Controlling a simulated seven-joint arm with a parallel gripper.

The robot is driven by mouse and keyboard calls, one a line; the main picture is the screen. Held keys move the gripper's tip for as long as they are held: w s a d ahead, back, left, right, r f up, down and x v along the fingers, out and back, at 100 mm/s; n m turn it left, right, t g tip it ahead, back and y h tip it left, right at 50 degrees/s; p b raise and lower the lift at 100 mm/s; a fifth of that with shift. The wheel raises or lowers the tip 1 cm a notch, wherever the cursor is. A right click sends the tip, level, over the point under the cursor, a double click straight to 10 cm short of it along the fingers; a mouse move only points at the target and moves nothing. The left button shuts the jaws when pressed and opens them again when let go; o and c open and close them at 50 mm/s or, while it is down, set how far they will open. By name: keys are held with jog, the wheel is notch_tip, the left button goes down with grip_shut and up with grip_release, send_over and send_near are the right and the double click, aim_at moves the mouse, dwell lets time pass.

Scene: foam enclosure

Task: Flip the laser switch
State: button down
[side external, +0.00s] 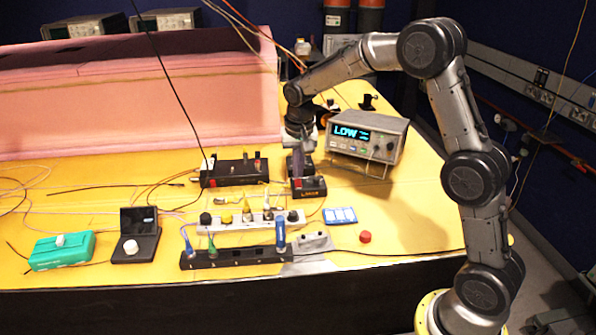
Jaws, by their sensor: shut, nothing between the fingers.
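A small black box (311,187) with faint reddish lettering on its front sits on the yellow table, right of centre; it appears to be the laser switch box. My gripper (298,176) points down at this box, with its fingertips at or just above the left part of its top. The fingers are shut with nothing between them. The gripper hides part of the box's top, so I cannot see the switch lever or its position. Whether the fingers touch it is unclear.
A black box with knobs (232,172) stands left of the gripper. A meter reading LOW (368,138) stands to the right behind. A white strip with knobs (232,222) and a black cable holder (235,257) lie in front. Pink foam (130,95) is behind; loose cables cross the table.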

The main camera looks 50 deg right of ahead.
jog(key=shift+d+f, duration=0.1)
jog(key=shift+f, duration=0.35)
